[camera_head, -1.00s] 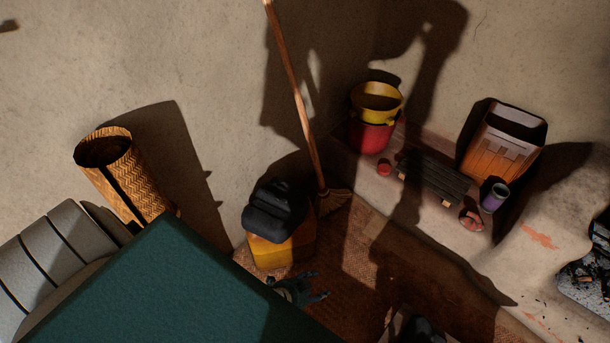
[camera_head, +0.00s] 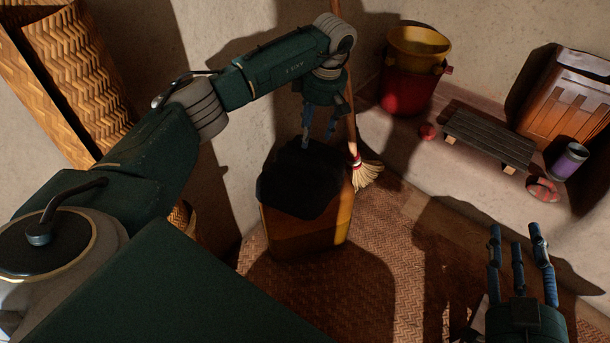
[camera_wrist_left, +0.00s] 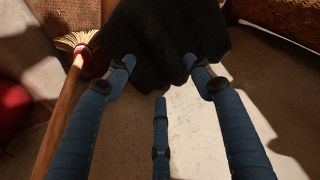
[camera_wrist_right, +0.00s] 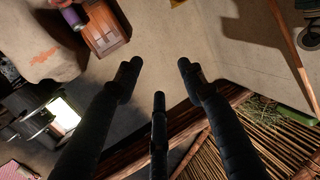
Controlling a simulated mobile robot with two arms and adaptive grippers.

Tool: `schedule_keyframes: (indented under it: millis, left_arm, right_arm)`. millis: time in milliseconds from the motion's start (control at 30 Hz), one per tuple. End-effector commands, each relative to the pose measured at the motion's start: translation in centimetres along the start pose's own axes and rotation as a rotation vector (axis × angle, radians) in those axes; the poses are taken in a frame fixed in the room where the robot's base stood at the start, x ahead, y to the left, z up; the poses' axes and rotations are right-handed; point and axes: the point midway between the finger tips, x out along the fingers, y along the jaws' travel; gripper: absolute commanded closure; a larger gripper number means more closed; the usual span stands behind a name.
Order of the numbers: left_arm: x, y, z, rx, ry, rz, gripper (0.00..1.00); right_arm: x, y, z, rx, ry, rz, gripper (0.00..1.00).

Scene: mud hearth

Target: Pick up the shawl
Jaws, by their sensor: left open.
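The shawl is a dark, nearly black cloth (camera_head: 297,185) draped in a heap over the top of a yellow-orange container (camera_head: 300,232). My left gripper (camera_head: 319,137) points down at the far edge of the cloth, its fingers spread and empty. In the left wrist view the shawl (camera_wrist_left: 172,32) lies just beyond the open fingers; whether a fingertip touches it I cannot tell. My right gripper (camera_head: 517,236) is at the lower right, fingers apart and empty, away from the shawl. In the right wrist view its open fingers (camera_wrist_right: 158,78) hold nothing.
A broom (camera_head: 366,172) leans against the wall close beside my left gripper. A yellow and red bucket stack (camera_head: 409,88), a low dark bench (camera_head: 489,138), a purple cup (camera_head: 568,163) and a wooden box (camera_head: 568,98) stand on the right. Woven mat floor (camera_head: 385,255) lies open in front.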

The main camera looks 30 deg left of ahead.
Motion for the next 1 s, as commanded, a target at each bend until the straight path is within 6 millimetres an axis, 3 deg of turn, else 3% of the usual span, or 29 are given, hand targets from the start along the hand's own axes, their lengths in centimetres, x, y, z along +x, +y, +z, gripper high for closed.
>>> schedule_keyframes:
  millis: [333,667,1000]
  left_arm:
    - [4.3,-0.1,-0.1,0.001,0.004,-0.003,0.47]
    - [5.8,0.0,-0.1,0.0,0.003,-0.002,0.47]
    - [8.8,0.0,-0.3,0.0,0.003,-0.003,0.47]
  right_arm:
    - [-0.4,-0.8,-6.2,0.006,0.274,-0.016,0.6]
    - [-1.2,-1.1,-8.9,0.01,0.4,-0.022,0.6]
    - [-4.8,-1.7,-14.8,0.023,0.714,-0.038,0.6]
